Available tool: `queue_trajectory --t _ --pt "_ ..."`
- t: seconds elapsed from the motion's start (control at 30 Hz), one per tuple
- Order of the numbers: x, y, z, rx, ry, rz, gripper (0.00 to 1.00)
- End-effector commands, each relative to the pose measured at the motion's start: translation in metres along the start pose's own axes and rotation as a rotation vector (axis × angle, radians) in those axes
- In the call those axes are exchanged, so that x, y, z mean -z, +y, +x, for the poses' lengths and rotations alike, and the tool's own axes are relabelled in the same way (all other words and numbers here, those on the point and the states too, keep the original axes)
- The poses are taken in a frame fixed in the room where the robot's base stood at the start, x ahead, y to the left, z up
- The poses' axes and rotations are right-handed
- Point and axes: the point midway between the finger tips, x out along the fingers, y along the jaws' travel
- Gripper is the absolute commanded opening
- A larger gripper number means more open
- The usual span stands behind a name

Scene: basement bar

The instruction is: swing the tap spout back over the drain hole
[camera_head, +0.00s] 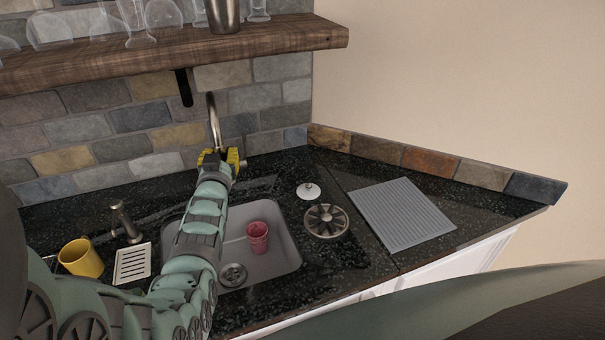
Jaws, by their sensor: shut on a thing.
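The tap spout (214,120) is a metallic tube that rises from behind my gripper, in front of the stone wall at the back of the sink. My gripper (222,157) has yellow fingers and is shut on the spout; the grip itself is partly hidden by my arm. The grey sink (282,258) is set in the dark counter, and my arm crosses its left side. The round drain hole (233,274) shows at the sink's front left, just right of my arm. The lower part of the tap is hidden.
A red cup (258,237) stands in the sink. On the right are a round spoked fitting (326,221), a white-topped piece (308,191) and a ribbed grey mat (402,214). On the left are a yellow mug (80,258), a white slotted tray (133,263) and a small dark tap (125,222). A wooden shelf (180,49) with glasses hangs above.

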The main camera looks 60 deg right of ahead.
Motion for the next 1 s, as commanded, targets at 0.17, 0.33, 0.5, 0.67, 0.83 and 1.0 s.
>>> queue_trajectory --t 0.17,0.33,0.5,0.67,0.83,1.0 --pt "0.0015 0.0026 0.0005 -0.003 0.005 -0.001 0.00" --pt "0.0014 0.0030 0.0006 -0.003 0.004 -0.001 0.00" --pt "0.0014 0.0031 0.0006 -0.003 0.004 -0.002 0.00" --pt "0.0011 0.0031 0.0005 -0.003 0.004 -0.002 0.34" --pt "0.0006 0.0027 0.0005 -0.003 0.002 -0.001 0.52" --pt "0.0004 0.0022 0.0005 -0.002 0.001 -0.001 0.61"
